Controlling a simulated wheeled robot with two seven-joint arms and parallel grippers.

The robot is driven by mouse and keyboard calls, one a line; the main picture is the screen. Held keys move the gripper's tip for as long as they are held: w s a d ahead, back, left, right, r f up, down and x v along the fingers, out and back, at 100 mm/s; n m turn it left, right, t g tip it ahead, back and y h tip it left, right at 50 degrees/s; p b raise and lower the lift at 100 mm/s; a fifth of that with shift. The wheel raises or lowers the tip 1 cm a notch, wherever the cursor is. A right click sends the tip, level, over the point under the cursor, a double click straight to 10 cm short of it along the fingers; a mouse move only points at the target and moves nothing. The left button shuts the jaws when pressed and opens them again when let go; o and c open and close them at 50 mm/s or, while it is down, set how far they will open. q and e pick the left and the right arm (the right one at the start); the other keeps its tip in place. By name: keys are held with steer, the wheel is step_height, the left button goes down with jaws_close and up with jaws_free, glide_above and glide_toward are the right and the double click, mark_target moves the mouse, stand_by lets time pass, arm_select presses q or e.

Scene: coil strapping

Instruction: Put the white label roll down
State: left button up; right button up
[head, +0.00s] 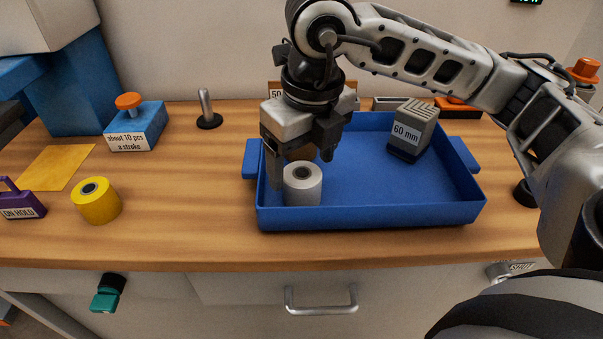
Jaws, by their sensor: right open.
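The white label roll (303,190) stands upright in the blue tray (400,214), at its left front, with its dark core hole facing up. My right gripper (299,165) is open and reaches down into the left part of the tray. One finger is at the left of the white roll and the other is above and behind its right side. I cannot tell whether a finger touches the roll. My left gripper is out of view.
A yellow roll (97,201), a purple "ON HOLD" tag (21,204), a blue block with an orange knob (135,132) and a metal post (207,110) stand left. The tray's middle is clear.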

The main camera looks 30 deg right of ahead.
mark_target(307, 178)
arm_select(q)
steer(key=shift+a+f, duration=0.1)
arm_select(e)
step_height(307, 178, up, 7)
steer(key=shift+s+r, duration=0.15)
steer(key=shift+s, duration=0.3)
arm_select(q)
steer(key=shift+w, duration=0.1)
